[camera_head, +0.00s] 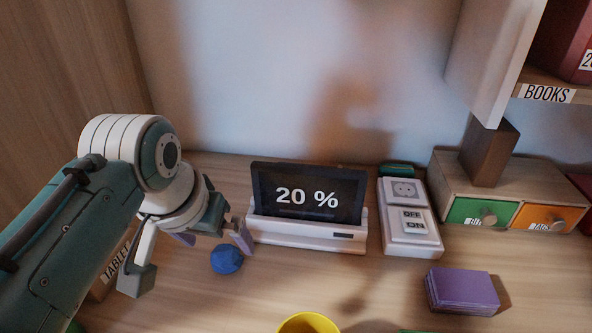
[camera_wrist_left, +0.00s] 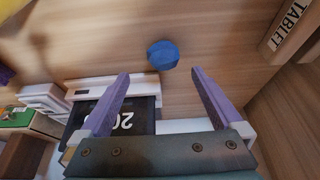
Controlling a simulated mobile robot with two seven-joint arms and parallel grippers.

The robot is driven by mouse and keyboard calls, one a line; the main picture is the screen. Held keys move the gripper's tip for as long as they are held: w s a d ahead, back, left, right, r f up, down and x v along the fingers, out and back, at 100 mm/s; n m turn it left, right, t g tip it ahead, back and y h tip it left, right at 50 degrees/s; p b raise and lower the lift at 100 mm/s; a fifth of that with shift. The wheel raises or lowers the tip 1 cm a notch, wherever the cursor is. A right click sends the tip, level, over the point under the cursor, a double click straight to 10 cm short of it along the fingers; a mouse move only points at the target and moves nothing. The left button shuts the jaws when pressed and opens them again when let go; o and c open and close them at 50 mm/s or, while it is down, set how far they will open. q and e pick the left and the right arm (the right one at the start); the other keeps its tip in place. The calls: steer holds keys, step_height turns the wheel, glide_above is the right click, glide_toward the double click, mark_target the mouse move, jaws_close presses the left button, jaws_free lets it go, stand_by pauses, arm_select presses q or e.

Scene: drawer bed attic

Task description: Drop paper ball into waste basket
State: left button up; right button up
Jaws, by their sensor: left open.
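A small blue crumpled paper ball (camera_head: 227,259) lies on the wooden desk, left of the display stand. My left gripper (camera_head: 212,238) is just above and behind the ball, with its purple fingers apart and nothing between them. In the left wrist view, the ball (camera_wrist_left: 163,55) lies beyond the open fingertips (camera_wrist_left: 160,72), about midway between them and apart from both. A yellow round rim (camera_head: 308,323) shows at the bottom edge of the head view, mostly cut off; it may be the waste basket. My right gripper is not in view.
A tablet reading "20 %" (camera_head: 309,194) stands in a white dock (camera_head: 308,232) close to my left gripper. A white socket and switch panel (camera_head: 408,217), a purple block (camera_head: 462,291) and a small drawer unit (camera_head: 447,163) are to the right. Desk space lies before the dock.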

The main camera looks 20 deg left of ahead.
mark_target(224, 250)
arm_select(q)
steer(key=b+x, duration=0.1)
steer(key=x, duration=0.1)
steer(key=b+x, duration=0.1)
steer(key=x, duration=0.1)
steer(key=b+x, duration=0.1)
steer(key=x, duration=0.1)
steer(key=shift+w+a+f, duration=0.15)
steer(key=shift+w+a, duration=0.1)
steer(key=shift+a, duration=0.1)
steer(key=c, duration=1.4)
